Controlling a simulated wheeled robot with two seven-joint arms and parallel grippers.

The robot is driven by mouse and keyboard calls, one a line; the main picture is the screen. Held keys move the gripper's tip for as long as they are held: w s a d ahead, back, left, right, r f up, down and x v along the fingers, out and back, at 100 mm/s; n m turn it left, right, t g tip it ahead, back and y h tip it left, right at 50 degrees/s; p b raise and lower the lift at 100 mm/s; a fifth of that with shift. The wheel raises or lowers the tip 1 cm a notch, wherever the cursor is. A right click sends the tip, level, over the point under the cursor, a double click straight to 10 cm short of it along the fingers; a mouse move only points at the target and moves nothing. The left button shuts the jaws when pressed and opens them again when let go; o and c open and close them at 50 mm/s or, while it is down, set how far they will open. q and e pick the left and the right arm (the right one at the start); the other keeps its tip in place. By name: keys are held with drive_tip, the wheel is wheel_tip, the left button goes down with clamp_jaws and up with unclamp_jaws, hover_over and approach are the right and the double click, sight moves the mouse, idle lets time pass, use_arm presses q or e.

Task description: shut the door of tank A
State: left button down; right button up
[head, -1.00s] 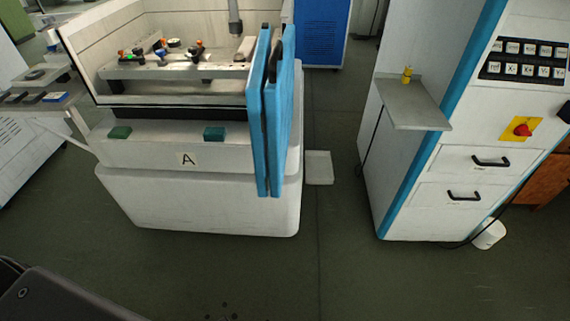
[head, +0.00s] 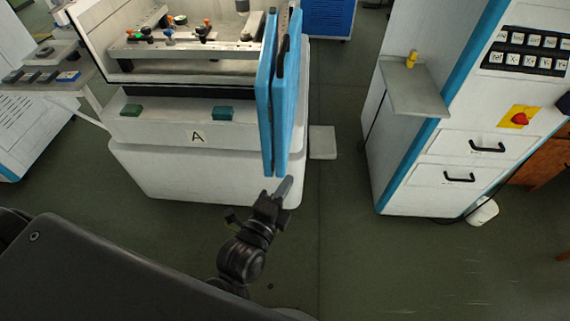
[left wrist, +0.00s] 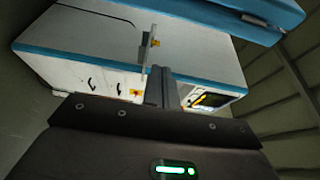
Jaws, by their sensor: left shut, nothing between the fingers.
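Tank A (head: 150,155) is the white machine with the letter A on its front, in the left half of the head view. Its blue door (head: 267,100) stands open at the tank's right front corner, seen nearly edge-on, with a dark handle (head: 281,58). My left gripper (head: 285,187) is shut and empty, just below the door's lower edge in the head view; I cannot tell whether it touches. The gripper's fingers (left wrist: 162,85) also show in the left wrist view, with a blue panel at the upper right. My right gripper is not in view.
A white control cabinet (head: 400,165) with a grey shelf (head: 415,92) and two drawers stands to the right. A side table (head: 60,85) adjoins the tank on the left. Open floor (head: 340,230) lies between tank and cabinet.

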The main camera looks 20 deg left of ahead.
use_arm(q)
drive_tip(key=w+a+p, duration=0.2)
drive_tip(key=w+p, duration=0.1)
drive_tip(key=w, duration=0.5)
drive_tip(key=shift+w+a, duration=0.3)
drive_tip(key=shift+w, duration=0.05)
